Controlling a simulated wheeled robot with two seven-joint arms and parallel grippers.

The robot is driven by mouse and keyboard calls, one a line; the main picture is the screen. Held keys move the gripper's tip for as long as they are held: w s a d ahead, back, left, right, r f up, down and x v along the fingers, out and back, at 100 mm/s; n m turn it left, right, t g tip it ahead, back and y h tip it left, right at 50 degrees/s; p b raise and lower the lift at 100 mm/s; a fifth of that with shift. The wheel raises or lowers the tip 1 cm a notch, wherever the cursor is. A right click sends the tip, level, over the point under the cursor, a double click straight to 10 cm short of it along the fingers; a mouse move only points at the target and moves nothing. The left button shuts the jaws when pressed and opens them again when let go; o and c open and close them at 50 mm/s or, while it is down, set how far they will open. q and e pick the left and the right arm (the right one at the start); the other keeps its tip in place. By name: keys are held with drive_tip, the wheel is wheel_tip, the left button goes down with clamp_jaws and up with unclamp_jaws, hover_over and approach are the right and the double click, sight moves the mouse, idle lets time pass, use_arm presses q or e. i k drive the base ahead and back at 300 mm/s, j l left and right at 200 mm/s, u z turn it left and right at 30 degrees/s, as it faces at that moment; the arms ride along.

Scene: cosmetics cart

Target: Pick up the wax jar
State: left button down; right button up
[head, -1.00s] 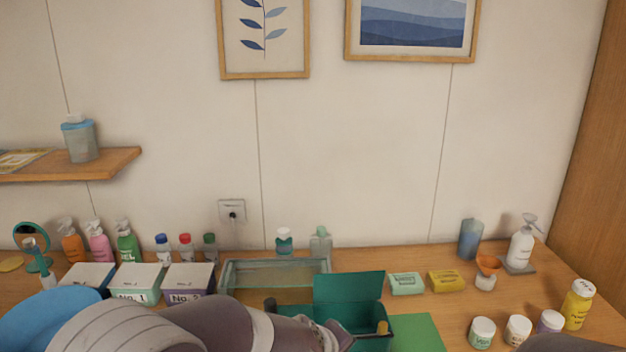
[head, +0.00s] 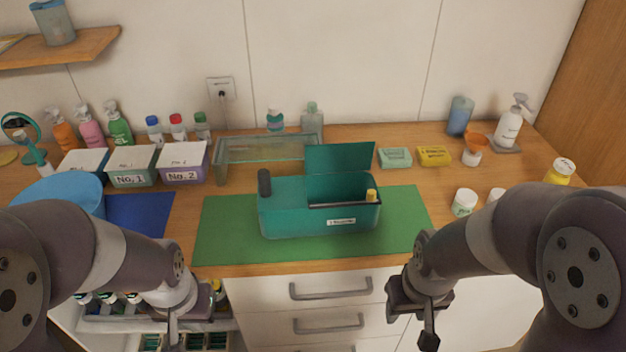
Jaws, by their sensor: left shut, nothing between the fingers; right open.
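A small white jar with a green label (head: 464,202) stands upright on the table, right of the green mat. A second white jar (head: 496,195) is beside it, mostly hidden by my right arm. The lettering is too small to tell which is the wax jar. My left gripper (head: 172,335) is shut and empty, low in front of the table's front edge at left. My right gripper (head: 428,335) is open and empty in front of the drawers, below and nearer than the jars, touching nothing.
A teal box with its lid open (head: 300,221) stands on the green mat (head: 225,235). Numbered boxes (head: 131,178) are at left.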

sight(464, 201)
drive_tip(key=z, duration=1.15)
drive_tip(key=i+z, duration=0.25)
drive_tip(key=i+j+z, duration=0.1)
drive_tip(key=i+z, duration=0.15)
drive_tip(key=i, duration=0.15)
